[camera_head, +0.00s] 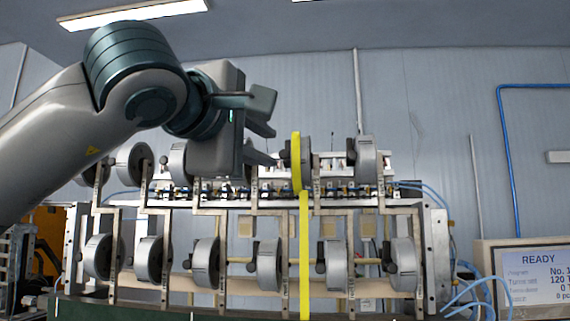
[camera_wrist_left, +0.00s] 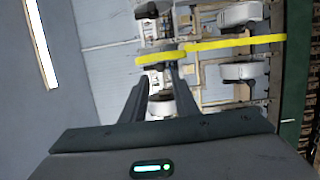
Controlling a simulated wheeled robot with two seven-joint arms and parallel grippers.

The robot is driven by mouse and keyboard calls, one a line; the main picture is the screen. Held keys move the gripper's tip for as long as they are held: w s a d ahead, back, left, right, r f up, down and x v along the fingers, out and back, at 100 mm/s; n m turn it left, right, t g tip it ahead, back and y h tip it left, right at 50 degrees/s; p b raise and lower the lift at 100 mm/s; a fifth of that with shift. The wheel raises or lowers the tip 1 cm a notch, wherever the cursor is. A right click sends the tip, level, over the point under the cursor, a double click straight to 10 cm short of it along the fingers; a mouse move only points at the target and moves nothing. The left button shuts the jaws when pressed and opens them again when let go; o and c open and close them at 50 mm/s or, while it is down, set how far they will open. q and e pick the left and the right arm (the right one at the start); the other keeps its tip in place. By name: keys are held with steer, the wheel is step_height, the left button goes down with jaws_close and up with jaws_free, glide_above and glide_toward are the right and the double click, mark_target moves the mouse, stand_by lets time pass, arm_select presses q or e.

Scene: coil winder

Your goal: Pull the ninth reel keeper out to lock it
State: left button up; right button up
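The coil winder carries grey reels in an upper and a lower row, among them a lower reel (camera_head: 335,265) and an upper reel (camera_head: 366,160). A bright yellow bar (camera_head: 304,250) runs upright through the middle, with a shorter yellow piece above it in front of an upper reel. The bar also shows in the wrist view (camera_wrist_left: 235,43). I cannot tell which part is the ninth reel keeper. My left gripper (camera_head: 268,130) is open and empty, left of the yellow piece, hiding part of the upper row. Its fingers (camera_wrist_left: 158,85) point toward the winder. My right gripper is not in view.
A display reading READY (camera_head: 540,270) stands at the lower right. Blue tubes (camera_head: 465,285) hang at the winder's right side. Metal brackets (camera_head: 285,235) stand between the reels. The space above the upper row on the right is clear.

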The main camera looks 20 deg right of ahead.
arm_select(q)
steer(key=shift+b+v, duration=0.55)
steer(key=shift+v, duration=0.6)
